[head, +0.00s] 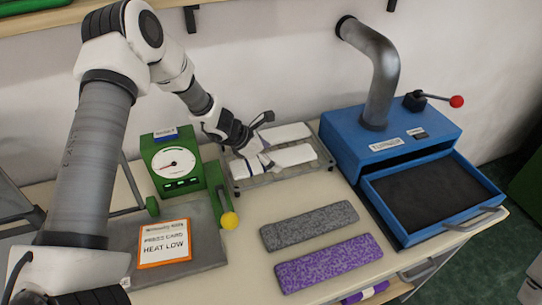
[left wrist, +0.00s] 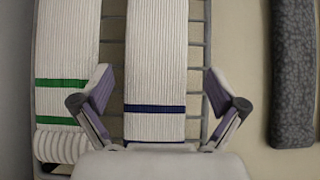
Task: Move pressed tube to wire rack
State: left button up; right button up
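Two white knitted tubes lie side by side on the wire rack (head: 284,183). The front one, a blue-banded tube (head: 293,155), also shows in the left wrist view (left wrist: 156,55). The rear one, a green-banded tube (head: 287,133), shows there at left (left wrist: 66,45), with a rolled white end below its band. My left gripper (head: 257,141) is over the rack's left end. In the left wrist view its fingers (left wrist: 160,98) are spread wide, one on each side of the blue-banded tube, with gaps visible.
A green press with a dial (head: 176,165) and a yellow-knobbed lever stands left of the rack. A press card (head: 165,243) lies before it. Grey (head: 310,226) and purple (head: 328,263) strips lie in front of the rack. A blue machine (head: 390,137) with an open drawer stands right.

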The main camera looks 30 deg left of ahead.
pick_arm(q)
jog(key=shift+a, duration=0.1)
jog(key=shift+a+r, duration=0.1)
jog(key=shift+a, duration=0.05)
jog(key=p+v, duration=0.2)
jog(key=v, duration=0.5)
jog(key=shift+s+r, duration=0.1)
jog(key=shift+s, duration=0.1)
jog(key=shift+w, duration=0.1)
